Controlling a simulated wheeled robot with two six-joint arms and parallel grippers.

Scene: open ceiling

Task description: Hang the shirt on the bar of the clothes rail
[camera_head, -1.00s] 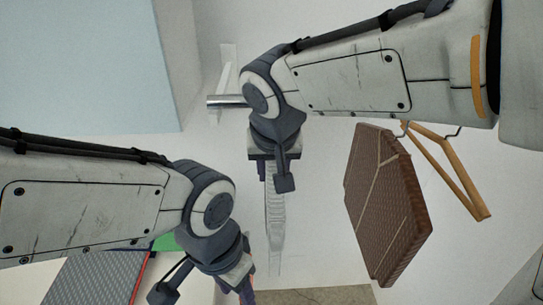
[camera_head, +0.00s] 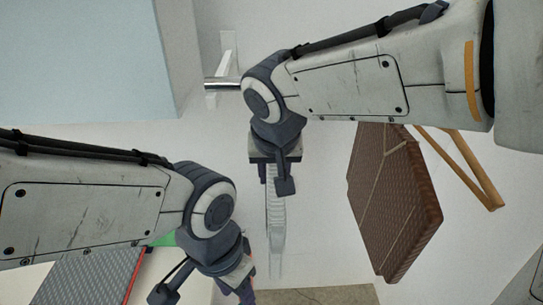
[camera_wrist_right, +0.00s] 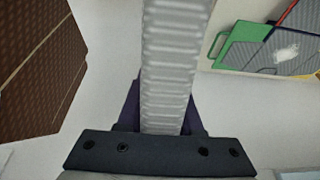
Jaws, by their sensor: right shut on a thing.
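My right gripper (camera_head: 274,177) is shut on a pale grey ribbed strip (camera_head: 276,225). The strip hangs down from it in the head view and passes between its dark fingers in the right wrist view (camera_wrist_right: 172,60). I cannot tell whether this strip is part of the shirt, and I make out no clear shirt. A silver bar (camera_head: 222,83) with a white bracket shows at the upper left of my right wrist, apart from the strip. The right arm hides the bar's right side. My left gripper (camera_head: 243,289) is at the bottom edge, its opening unclear.
A brown textured panel (camera_head: 393,205), also left in the wrist view (camera_wrist_right: 35,75), is right of the strip, with a wooden hanger (camera_head: 478,170) behind. A grey case (camera_head: 90,278) lies lower left. A pale blue panel (camera_head: 85,60) fills the upper left.

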